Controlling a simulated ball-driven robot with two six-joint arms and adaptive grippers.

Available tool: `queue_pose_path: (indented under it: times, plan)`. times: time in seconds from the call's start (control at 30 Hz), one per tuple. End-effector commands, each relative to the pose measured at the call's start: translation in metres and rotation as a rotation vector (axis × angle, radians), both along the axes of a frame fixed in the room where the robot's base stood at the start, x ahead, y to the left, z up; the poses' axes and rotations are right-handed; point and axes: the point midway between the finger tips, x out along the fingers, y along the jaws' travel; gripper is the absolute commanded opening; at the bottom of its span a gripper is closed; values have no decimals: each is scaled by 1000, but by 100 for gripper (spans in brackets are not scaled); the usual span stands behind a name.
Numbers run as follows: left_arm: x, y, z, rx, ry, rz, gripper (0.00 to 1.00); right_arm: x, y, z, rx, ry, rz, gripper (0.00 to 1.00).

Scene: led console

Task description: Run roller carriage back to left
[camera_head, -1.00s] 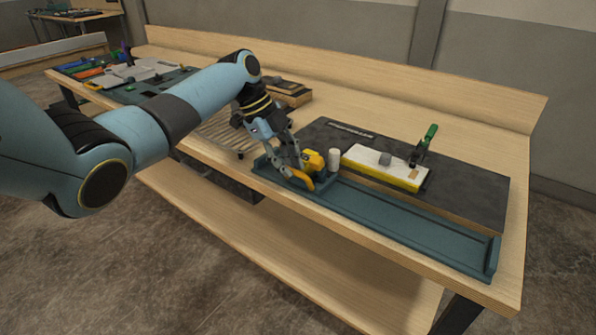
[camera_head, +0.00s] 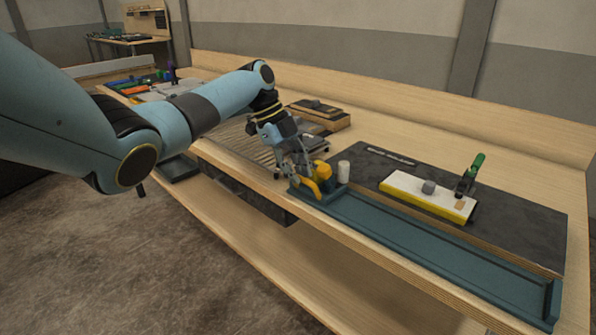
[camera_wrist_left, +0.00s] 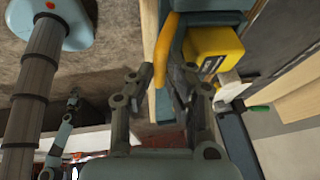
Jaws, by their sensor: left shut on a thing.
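The yellow roller carriage (camera_head: 322,171) sits at the left end of a long teal tray (camera_head: 430,252) along the front of the bench. It also shows in the left wrist view (camera_wrist_left: 212,52) as a yellow block with a black-marked label. An orange-yellow handle (camera_wrist_left: 166,50) stands beside it. My left gripper (camera_head: 311,182) is at the handle, on the front-left side of the carriage. In the left wrist view my left gripper (camera_wrist_left: 160,78) has its fingers on either side of the handle's lower end, shut on it. My right gripper does not show clearly in either view.
A dark board (camera_head: 520,222) behind the tray holds a white, yellow-edged block (camera_head: 410,194) and a green-handled clamp (camera_head: 471,172). A white cylinder (camera_head: 344,171) stands right of the carriage. A slatted rack (camera_head: 248,148) lies to the left. The tray's right stretch is clear.

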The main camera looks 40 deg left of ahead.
Motion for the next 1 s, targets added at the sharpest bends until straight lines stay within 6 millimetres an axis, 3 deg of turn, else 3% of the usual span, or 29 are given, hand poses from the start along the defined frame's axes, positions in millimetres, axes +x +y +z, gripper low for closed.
queue_pose_path:
  times: [0.03,0.07,0.2,0.57,1.0]
  plan:
    - [1,4,1,10,-4,4,0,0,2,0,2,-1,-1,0]
    - [1,5,1,11,-4,5,18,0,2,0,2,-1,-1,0]
    - [1,4,1,8,-3,4,36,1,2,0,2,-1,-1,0]
    - [0,5,7,6,-3,2,36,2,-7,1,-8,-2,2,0]
    - [-15,41,87,9,-5,5,36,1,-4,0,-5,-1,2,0]
